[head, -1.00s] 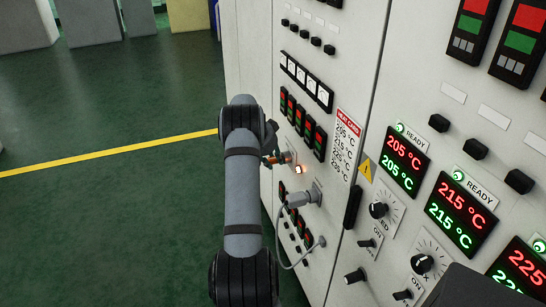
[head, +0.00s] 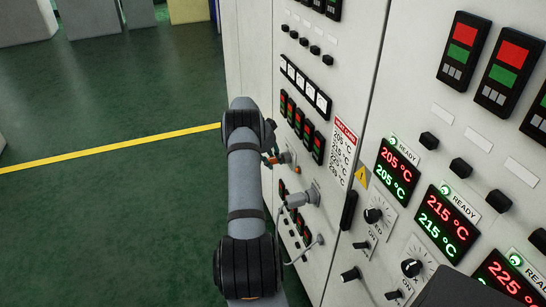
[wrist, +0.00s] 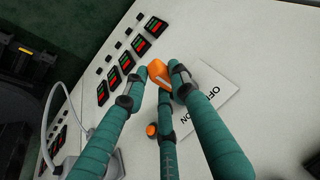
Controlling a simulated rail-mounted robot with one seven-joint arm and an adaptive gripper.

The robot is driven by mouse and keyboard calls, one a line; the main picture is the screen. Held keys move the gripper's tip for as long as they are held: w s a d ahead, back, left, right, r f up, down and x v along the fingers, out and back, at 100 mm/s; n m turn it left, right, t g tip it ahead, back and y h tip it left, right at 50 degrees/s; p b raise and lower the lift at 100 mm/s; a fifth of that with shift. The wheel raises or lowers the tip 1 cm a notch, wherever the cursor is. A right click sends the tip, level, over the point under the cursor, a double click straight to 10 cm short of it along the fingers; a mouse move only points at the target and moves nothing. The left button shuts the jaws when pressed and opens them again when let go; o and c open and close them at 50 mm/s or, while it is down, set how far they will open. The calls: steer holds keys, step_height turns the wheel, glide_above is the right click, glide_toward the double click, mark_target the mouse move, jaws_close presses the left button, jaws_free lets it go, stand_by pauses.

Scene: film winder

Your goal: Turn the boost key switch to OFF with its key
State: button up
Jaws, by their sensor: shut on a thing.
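My gripper (wrist: 161,78) is shut on the orange key (wrist: 158,72) in the wrist view, with its teal fingers around the key's head. The key lies at the edge of the white OFF/ON plate (wrist: 212,92) of the boost key switch. The fingers hide the lock and part of the plate, so I cannot tell the key's exact angle. In the head view my gripper (head: 271,156) is at the cabinet face beside the switch (head: 288,157), mostly behind my arm. A small orange lamp (wrist: 151,130) beside the plate looks unlit.
A grey plug (head: 300,198) with a cable stands out from the panel just below the switch. Rows of red-green indicators (head: 302,125) are above it. Temperature displays (head: 396,172) and knobs fill the right-hand cabinet. The green floor on the left is clear.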

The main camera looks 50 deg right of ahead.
steer(key=shift+w+d+r+p, duration=0.15)
steer(key=shift+r+p, duration=0.1)
steer(key=shift+p, duration=0.45)
steer(key=shift+f+g+p, duration=0.1)
steer(key=shift+g+p, duration=0.3)
steer(key=shift+p, duration=0.1)
steer(key=o, duration=1.1)
steer(key=shift+f, duration=0.1)
steer(key=shift+o, duration=0.2)
steer(key=shift+y, duration=0.3)
steer(key=v, duration=1.2)
steer(key=shift+a, duration=0.2)
